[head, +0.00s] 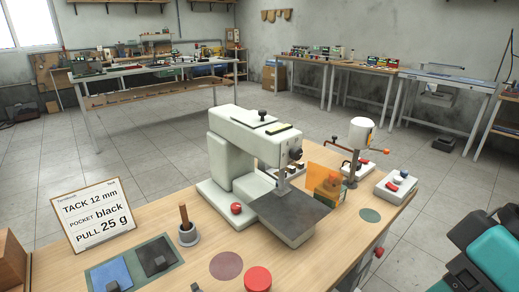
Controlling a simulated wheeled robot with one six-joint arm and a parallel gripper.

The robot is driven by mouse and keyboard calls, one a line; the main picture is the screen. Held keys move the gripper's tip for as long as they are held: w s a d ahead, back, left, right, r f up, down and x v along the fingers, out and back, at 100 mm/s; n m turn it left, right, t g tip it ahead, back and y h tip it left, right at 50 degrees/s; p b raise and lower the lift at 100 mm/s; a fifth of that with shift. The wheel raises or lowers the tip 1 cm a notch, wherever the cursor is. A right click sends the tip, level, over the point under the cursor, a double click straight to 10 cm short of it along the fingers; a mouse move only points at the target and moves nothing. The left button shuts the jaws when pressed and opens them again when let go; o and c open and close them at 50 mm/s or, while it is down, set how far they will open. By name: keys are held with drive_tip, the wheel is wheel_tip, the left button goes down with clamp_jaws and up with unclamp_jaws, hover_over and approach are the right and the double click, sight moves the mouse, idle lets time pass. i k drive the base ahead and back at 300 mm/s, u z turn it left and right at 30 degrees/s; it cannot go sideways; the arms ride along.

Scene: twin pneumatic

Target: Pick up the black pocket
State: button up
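The black pocket (155,257) is a dark flat piece with a small dark knob on it. It lies on a green mat (178,250) at the front left of the wooden table. A blue pocket (109,275) lies just left of it on the same mat. A sign (93,213) behind them reads "TACK 12 mm, POCKET black, PULL 25 g". Part of my teal and dark arm shows at the lower right, far from the pocket. I cannot make out my gripper's fingers in this view.
A white sewing-type machine (229,153) with a dark plate stands mid-table. A wooden-handled tool in a cup (187,234) stands right of the black pocket. A red button (257,279) is at the front. A wooden block (12,258) is at far left.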

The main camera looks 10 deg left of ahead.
sight(155, 256)
drive_tip(key=u, duration=1.6)
